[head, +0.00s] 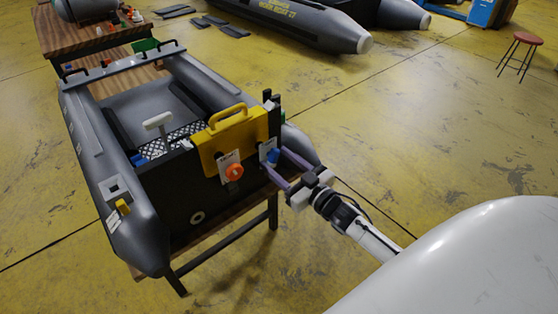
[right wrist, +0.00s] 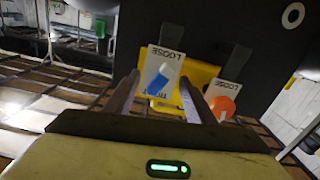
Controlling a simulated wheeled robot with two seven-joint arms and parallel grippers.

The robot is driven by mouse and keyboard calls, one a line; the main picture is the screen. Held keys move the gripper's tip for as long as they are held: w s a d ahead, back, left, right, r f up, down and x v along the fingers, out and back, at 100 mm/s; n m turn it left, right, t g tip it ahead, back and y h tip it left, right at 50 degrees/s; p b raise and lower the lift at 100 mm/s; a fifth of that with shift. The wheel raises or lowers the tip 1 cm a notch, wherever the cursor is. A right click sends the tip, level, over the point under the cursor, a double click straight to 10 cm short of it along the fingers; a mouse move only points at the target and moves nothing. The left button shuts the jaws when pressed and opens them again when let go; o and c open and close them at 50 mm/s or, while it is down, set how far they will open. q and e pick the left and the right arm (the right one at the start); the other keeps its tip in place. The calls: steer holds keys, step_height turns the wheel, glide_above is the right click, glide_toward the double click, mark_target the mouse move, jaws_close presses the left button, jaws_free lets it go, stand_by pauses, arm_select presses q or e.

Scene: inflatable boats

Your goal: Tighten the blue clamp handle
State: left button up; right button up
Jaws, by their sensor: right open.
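The blue clamp handle (head: 273,156) sits in front of a white label plate on the black transom (head: 190,196) of a grey inflatable boat. In the right wrist view the blue handle (right wrist: 158,80) is tilted, and the label's upper end reads LOOSE. My right gripper (head: 281,166) is open, its two fingers reaching toward the transom. In the right wrist view the blue handle shows between the fingers (right wrist: 160,94); I cannot tell whether they touch it. My left gripper is not in view.
An orange knob (head: 234,172) with its own label is left of the blue handle; in the wrist view it is by the right finger (right wrist: 222,106). A yellow part with a grip (head: 223,134) straddles the transom. The boat rests on a wooden table (head: 231,226).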

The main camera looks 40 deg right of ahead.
steer(key=n, duration=0.4)
steer(key=shift+w, duration=0.3)
steer(key=n, duration=0.1)
steer(key=n+b, duration=0.1)
steer(key=shift+f+n, duration=0.2)
steer(key=shift+n, duration=0.1)
steer(key=n+b, duration=0.1)
steer(key=n, duration=0.1)
steer(key=n+b, duration=0.2)
steer(key=shift+f+n, duration=0.2)
steer(key=shift+n, duration=0.1)
steer(key=n+b, duration=0.3)
steer(key=n, duration=0.7)
steer(key=shift+r+b, duration=0.15)
steer(key=shift+b, duration=0.15)
steer(key=n, duration=0.2)
steer(key=shift+n+b, duration=0.35)
steer(key=shift+n, duration=0.05)
steer(key=shift+r+n, duration=0.1)
steer(key=shift+n, duration=1)
steer(key=shift+n+b, duration=0.4)
steer(key=shift+n, duration=0.6)
steer(key=shift+r+n, duration=0.15)
steer(key=shift+n, duration=1.05)
